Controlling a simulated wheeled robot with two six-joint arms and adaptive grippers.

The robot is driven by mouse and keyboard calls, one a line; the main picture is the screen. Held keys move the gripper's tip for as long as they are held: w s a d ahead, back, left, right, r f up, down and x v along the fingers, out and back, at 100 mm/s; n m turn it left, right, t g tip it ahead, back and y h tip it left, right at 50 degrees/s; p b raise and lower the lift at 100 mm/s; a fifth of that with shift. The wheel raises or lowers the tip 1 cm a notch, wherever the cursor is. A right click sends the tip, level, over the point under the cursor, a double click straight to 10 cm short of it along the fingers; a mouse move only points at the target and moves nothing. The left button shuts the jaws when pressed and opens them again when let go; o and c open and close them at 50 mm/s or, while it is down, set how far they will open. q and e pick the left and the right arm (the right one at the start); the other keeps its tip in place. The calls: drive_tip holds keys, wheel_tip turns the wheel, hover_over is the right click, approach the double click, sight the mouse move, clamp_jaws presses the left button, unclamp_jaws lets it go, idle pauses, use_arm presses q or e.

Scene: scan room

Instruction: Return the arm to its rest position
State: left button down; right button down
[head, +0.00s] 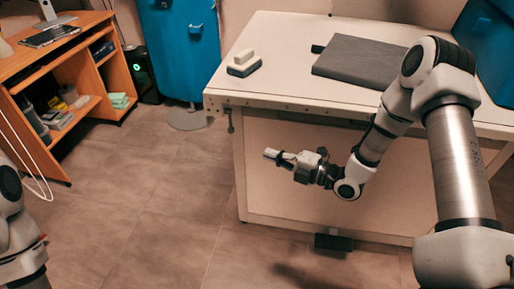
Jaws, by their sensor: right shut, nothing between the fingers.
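My right arm comes in from the right and bends in front of the white table (285,93). My right gripper (272,154) points left, in front of the table's front side and below the level of its top. It is shut and empty, apart from the things on the table. Part of my left arm shows at the left edge, but its gripper is out of view.
On the table lie a dark grey flat pad (360,62) and a small white and grey block (244,64). A wooden desk (70,75) stands at the left, a blue container (180,45) behind. The floor (150,190) between desk and table is clear.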

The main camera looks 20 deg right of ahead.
drive_tip(key=shift+s+d, duration=0.15)
drive_tip(key=shift+s, duration=0.15)
